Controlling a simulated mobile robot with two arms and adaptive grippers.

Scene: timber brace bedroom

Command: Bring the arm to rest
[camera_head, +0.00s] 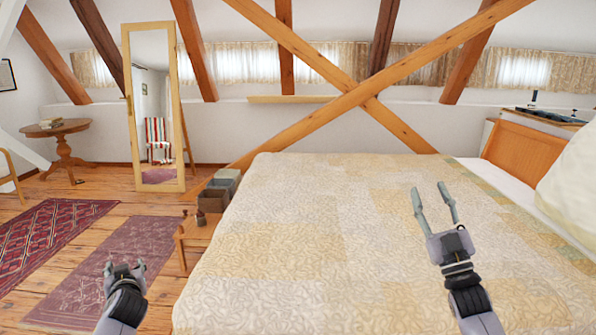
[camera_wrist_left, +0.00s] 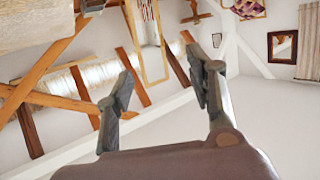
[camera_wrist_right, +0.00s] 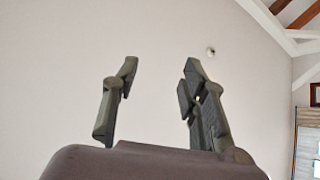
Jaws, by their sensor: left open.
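My right gripper (camera_head: 434,206) is above the quilted bed at the right of the head view. Its two fingers are spread apart, with nothing between them. In the right wrist view its open fingers (camera_wrist_right: 158,85) stand against a plain pale wall. My left gripper (camera_head: 125,266) is at the lower left of the head view, over the floor beside the bed. In the left wrist view its fingers (camera_wrist_left: 158,75) are spread and empty, with the upside-down room behind them.
The bed (camera_head: 300,240) with a cream quilt fills the middle and right. A small wooden stand (camera_head: 196,230) with boxes (camera_head: 213,200) is at its left side. A tall mirror (camera_head: 152,110), a round table (camera_head: 58,135) and rugs (camera_head: 110,265) are on the left. Crossed timber braces (camera_head: 365,92) stand behind the bed.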

